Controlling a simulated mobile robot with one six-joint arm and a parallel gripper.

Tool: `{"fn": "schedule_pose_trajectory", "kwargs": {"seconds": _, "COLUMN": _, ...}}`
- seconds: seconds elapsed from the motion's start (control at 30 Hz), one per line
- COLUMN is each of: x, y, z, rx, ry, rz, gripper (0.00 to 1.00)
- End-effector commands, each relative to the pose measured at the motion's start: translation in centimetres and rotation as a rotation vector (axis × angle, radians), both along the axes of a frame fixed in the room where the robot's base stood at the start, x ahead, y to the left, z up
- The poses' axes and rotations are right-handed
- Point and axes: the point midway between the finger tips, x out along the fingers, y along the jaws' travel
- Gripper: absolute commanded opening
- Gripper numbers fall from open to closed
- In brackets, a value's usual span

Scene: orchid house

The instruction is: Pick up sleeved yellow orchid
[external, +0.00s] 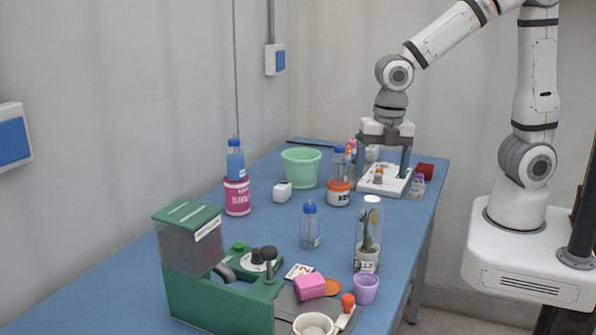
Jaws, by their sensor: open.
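The sleeved orchid (368,228) stands upright on the blue bench near its right edge. A clear tall sleeve surrounds a green stem and a white pot with a dark-lettered label. A pale yellowish bloom shows near the top of the sleeve. My gripper (383,168) points down with its fingers apart, well behind the orchid. It is over a white tray (371,189) holding a small orange-topped item. The gripper is not touching the orchid.
A clear blue-capped bottle (310,228) stands left of the orchid. A purple cup (366,289) is just in front of it. An orange-lidded jar (338,194) stands behind. A green machine (205,275) fills the front left. Bare bench lies at the left middle.

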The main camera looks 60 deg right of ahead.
Motion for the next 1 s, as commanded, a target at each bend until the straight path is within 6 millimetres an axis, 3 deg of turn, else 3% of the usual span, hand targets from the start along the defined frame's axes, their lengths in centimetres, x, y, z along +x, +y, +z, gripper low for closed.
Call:
{"fn": "schedule_pose_trajectory", "kwargs": {"seconds": 0.1, "x": 0.0, "y": 3.6, "z": 0.1, "rx": -0.024, "ry": 0.020, "rz": 0.337, "gripper": 0.81}}
{"fn": "schedule_pose_trajectory", "kwargs": {"seconds": 0.33, "x": -0.4, "y": 7.5, "z": -0.8, "rx": -0.045, "ry": 0.038, "rz": 0.733, "gripper": 0.81}}
{"fn": "schedule_pose_trajectory", "kwargs": {"seconds": 0.77, "x": -0.3, "y": 7.6, "z": -4.6, "rx": -0.048, "ry": 0.044, "rz": 0.793, "gripper": 0.81}}
{"fn": "schedule_pose_trajectory", "kwargs": {"seconds": 1.0, "x": -0.1, "y": 7.2, "z": -8.0, "rx": -0.048, "ry": 0.044, "rz": 0.793, "gripper": 0.81}}
